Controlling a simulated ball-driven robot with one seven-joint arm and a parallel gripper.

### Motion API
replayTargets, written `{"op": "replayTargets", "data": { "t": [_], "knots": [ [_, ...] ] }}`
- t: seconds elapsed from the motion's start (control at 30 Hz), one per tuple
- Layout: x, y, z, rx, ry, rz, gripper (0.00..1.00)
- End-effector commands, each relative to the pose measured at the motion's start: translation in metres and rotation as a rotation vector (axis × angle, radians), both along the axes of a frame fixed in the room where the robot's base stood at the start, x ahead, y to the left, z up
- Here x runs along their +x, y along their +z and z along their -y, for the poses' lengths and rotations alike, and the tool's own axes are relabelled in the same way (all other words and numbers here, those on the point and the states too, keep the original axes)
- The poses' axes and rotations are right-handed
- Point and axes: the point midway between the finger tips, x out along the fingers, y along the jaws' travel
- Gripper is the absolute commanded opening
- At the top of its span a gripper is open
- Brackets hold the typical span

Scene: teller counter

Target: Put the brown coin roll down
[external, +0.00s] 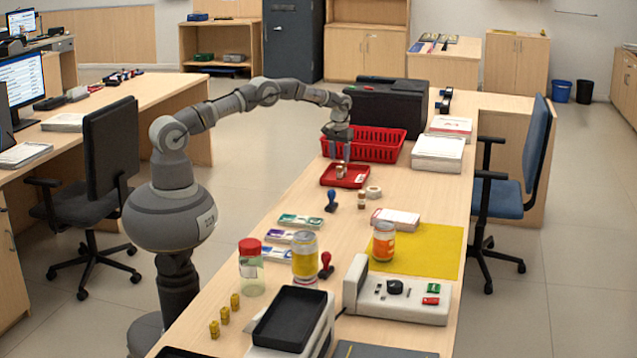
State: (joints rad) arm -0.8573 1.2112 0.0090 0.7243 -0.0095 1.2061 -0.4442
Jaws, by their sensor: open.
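My gripper (340,158) is open, pointing down over the small red tray (328,181) on the counter. A small brown coin roll (340,171) stands in this tray, just below my fingertips. The picture is too small to tell whether a finger touches it. Another small brownish roll (361,201) stands on the bare counter, in front of the tray and to its right, beside a blue-handled stamp (331,201).
A red basket (385,147) and a black case (388,108) stand behind the tray. A tape roll (374,191) lies right of it. Banknote bundles (300,221), jars (305,258) and a yellow mat (430,250) are nearer the camera. Bare counter lies right of the tray.

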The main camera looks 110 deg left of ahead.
Motion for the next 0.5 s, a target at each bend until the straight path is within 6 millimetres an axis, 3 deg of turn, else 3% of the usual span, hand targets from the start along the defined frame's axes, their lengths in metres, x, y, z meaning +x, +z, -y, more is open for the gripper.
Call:
{"op": "replayTargets", "data": {
  "t": [0.03, 0.2, 0.5],
  "knots": [
    [0.0, 0.015, 0.0, 0.002, 0.0, 0.001, 0.53],
    [0.0, 0.042, 0.0, 0.001, 0.0, 0.0, 0.53],
    [0.0, 0.05, 0.0, -0.001, 0.0, -0.001, 0.53]
  ]
}}
